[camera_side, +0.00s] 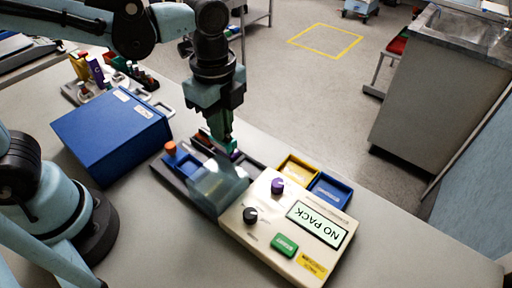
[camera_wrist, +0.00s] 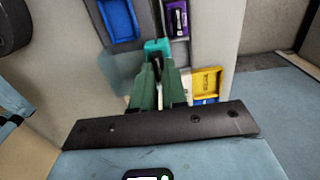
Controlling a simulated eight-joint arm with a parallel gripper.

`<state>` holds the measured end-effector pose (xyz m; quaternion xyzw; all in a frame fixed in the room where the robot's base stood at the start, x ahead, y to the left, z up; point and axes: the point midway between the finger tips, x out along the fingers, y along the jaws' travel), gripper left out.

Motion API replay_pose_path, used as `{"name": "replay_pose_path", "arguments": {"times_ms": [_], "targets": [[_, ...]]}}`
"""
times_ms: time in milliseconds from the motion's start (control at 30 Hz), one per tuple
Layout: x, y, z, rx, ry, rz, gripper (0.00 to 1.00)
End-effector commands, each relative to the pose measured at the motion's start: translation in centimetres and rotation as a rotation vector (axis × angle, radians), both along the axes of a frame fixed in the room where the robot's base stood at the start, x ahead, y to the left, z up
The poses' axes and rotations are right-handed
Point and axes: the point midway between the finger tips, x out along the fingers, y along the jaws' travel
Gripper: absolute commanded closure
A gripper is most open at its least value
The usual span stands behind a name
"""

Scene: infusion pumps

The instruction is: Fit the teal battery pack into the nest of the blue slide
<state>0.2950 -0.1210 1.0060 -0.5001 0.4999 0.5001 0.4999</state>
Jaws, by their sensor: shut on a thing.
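The teal battery pack (camera_wrist: 157,46) is held between the green fingers of my gripper (camera_wrist: 158,62), which is shut on it. In the side view my gripper (camera_side: 221,138) points down over the dark tray area behind the pump, and the pack is mostly hidden by the fingers. The blue slide (camera_side: 174,160) lies left of my gripper there, by an orange knob. In the wrist view the blue slide (camera_wrist: 121,20) shows an open recess at the upper left, apart from the pack. I cannot tell the pack's exact height.
A purple pack (camera_wrist: 180,20) lies in a dark slot beside my gripper. A clear cover (camera_side: 218,185) stands between the slide and the beige pump (camera_side: 290,225), whose display reads "NO PACK". Yellow (camera_side: 296,172) and blue (camera_side: 329,191) bins stand right; a blue case (camera_side: 110,130) stands left.

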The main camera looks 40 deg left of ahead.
Motion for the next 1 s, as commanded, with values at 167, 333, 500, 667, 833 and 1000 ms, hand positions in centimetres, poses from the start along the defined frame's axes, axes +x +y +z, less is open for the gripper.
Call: {"name": "replay_pose_path", "arguments": {"times_ms": [167,333,500,667,833,1000], "targets": [[-2.7,2.5,0.8,0.000,0.000,0.002,1.00],[-4.6,4.1,0.9,0.000,0.000,0.001,1.00],[-5.4,4.7,0.9,0.000,0.000,0.000,1.00],[-5.5,4.8,0.4,0.000,0.000,0.000,1.00],[-5.4,4.7,-0.9,0.000,0.000,0.000,1.00],[-5.4,4.7,-2.4,0.000,0.000,-0.001,1.00]]}}
